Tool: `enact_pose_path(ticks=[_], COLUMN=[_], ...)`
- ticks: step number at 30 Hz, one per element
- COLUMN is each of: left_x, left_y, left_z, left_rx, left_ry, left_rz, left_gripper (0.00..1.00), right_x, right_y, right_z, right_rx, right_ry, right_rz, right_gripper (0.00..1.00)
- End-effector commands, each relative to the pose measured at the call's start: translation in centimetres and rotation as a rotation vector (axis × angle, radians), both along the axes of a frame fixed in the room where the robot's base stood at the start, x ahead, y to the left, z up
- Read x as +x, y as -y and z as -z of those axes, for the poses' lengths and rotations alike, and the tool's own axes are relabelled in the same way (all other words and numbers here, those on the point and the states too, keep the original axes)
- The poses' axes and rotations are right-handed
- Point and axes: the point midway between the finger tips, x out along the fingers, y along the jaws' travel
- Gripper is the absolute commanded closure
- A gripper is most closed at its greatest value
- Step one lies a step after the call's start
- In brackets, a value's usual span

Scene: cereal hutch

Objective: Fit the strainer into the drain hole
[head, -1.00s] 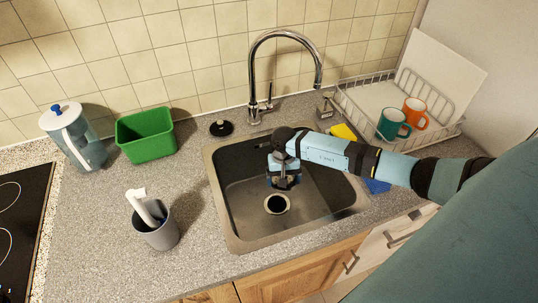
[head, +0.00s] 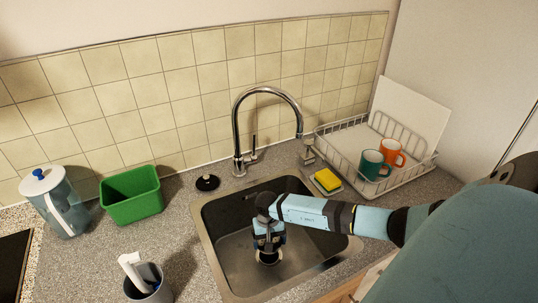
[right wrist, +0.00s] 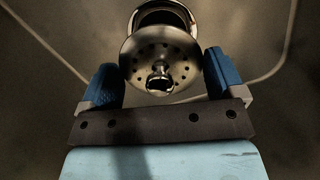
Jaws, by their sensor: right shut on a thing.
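The strainer (right wrist: 160,52) is a round metal disc with small holes and a shiny knob, seen in the right wrist view. My right gripper (right wrist: 163,78) is shut on it, with a blue fingertip on either side. The drain hole (head: 268,258) is in the floor of the steel sink (head: 231,246). Its metal rim also shows just past the strainer in the right wrist view (right wrist: 175,8). In the head view my right gripper (head: 267,246) is low in the sink, over the drain, and hides part of it. I cannot tell whether strainer and rim touch. My left gripper is not in view.
A chrome faucet (head: 237,138) stands behind the sink, with a dark round stopper (head: 207,183) beside it. A yellow sponge (head: 327,180) and dish rack (head: 419,167) with two mugs are at right. A green bin (head: 132,206), pitcher (head: 66,210) and grey cup (head: 149,291) are at left.

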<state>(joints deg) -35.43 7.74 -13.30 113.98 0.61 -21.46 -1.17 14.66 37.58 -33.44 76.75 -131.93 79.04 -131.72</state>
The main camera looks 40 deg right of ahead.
Motion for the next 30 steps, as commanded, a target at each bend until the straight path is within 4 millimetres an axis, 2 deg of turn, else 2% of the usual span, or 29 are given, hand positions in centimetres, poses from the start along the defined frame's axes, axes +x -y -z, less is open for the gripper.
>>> enact_pose_path(ticks=[19, 30], left_x=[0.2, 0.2], left_y=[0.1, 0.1], left_z=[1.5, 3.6], left_rx=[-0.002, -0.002], left_ry=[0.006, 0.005], left_rz=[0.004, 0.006], left_gripper=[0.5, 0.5], right_x=[0.0, 0.0], right_y=[-0.1, 0.0], right_z=[3.5, 5.4], right_rx=[0.001, -0.001], right_ry=[0.0, -0.001], right_rz=[0.001, 0.0], right_gripper=[0.35, 0.35])
